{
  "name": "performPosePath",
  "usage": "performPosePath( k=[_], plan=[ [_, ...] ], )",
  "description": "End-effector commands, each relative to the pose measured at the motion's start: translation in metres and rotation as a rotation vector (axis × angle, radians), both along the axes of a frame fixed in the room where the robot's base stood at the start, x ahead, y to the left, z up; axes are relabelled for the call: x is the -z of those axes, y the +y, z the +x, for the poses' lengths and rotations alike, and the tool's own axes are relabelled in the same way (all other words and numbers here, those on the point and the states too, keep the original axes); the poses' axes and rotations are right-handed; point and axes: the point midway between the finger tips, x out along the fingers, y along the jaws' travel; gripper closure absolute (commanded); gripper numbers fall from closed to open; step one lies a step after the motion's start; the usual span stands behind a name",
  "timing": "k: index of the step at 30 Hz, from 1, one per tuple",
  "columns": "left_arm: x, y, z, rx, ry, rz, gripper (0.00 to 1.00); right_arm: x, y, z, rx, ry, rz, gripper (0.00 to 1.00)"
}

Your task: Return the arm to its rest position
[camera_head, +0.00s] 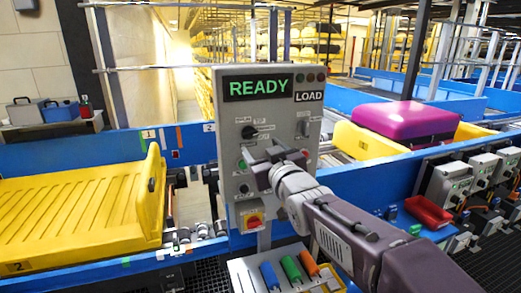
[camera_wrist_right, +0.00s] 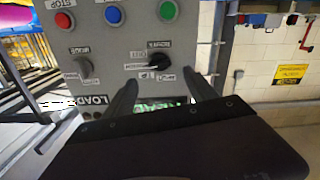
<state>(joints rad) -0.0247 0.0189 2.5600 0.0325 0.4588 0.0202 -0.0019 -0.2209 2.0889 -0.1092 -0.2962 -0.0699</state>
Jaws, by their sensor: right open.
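My right gripper (camera_head: 262,165) is in front of the grey control panel (camera_head: 228,118), with my right arm coming in from the lower right. In the right wrist view its two fingers (camera_wrist_right: 164,88) are spread apart with nothing between them but the panel behind. A black selector knob (camera_wrist_right: 160,60) with a white pointer shows just beyond the fingers. I cannot tell whether a finger touches the panel. The panel's screen (camera_head: 257,87) reads READY in green, with a LOAD label at its right. My left gripper is in neither view.
A yellow tray (camera_head: 80,210) lies on the left conveyor. A magenta suitcase (camera_head: 408,120) sits on another yellow tray (camera_head: 362,143) at the right. Blue rails (camera_head: 100,152) border the conveyor. Below the panel are blue, green and orange handles (camera_head: 290,268). A red object (camera_head: 428,212) lies at right.

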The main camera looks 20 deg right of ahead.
Motion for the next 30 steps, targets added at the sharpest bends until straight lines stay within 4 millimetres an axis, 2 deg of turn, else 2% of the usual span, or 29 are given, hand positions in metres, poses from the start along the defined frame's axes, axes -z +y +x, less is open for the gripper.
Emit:
performPosePath(
  k=[3, 5, 8, 9, 11, 12, 14, 15, 17, 18, 21, 24, 27, 30],
  plan=[
    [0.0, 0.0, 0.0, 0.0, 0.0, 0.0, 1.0, 0.003, 0.001, 0.002, -0.002, 0.006, 0.0, 0.35],
    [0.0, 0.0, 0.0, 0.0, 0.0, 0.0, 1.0, 0.019, 0.002, 0.007, -0.005, 0.041, 0.0, 0.35],
    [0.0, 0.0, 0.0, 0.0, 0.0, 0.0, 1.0, 0.083, 0.004, 0.01, -0.004, 0.187, 0.009, 0.35],
    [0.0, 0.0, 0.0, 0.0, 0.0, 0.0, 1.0, 0.119, 0.003, 0.006, 0.001, 0.28, 0.017, 0.35],
    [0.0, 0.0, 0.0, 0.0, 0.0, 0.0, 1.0, 0.175, 0.002, -0.008, 0.013, 0.437, 0.032, 0.35],
    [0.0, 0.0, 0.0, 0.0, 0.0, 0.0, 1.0, 0.21, 0.002, -0.022, 0.023, 0.544, 0.043, 0.35],
    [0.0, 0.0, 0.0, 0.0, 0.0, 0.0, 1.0, 0.26, 0.001, -0.049, 0.039, 0.708, 0.059, 0.35],
    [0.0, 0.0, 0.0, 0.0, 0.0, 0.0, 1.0, 0.291, 0.0, -0.071, 0.051, 0.818, 0.069, 0.35],
    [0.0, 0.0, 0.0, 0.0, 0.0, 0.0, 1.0, 0.329, -0.001, -0.106, 0.072, 0.976, 0.086, 0.35],
    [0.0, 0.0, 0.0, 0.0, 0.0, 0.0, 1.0, 0.349, -0.001, -0.131, 0.087, 1.073, 0.098, 0.35],
    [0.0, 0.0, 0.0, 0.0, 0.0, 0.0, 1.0, 0.381, -0.001, -0.185, 0.119, 1.272, 0.12, 0.35],
    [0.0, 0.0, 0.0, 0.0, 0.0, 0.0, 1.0, 0.393, 0.0, -0.221, 0.144, 1.401, 0.137, 0.35],
    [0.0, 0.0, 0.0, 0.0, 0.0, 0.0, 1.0, 0.395, 0.001, -0.237, 0.157, 1.463, 0.147, 0.35],
    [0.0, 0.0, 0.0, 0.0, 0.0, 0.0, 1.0, 0.395, 0.001, -0.239, 0.161, 1.47, 0.15, 0.35]
  ],
)
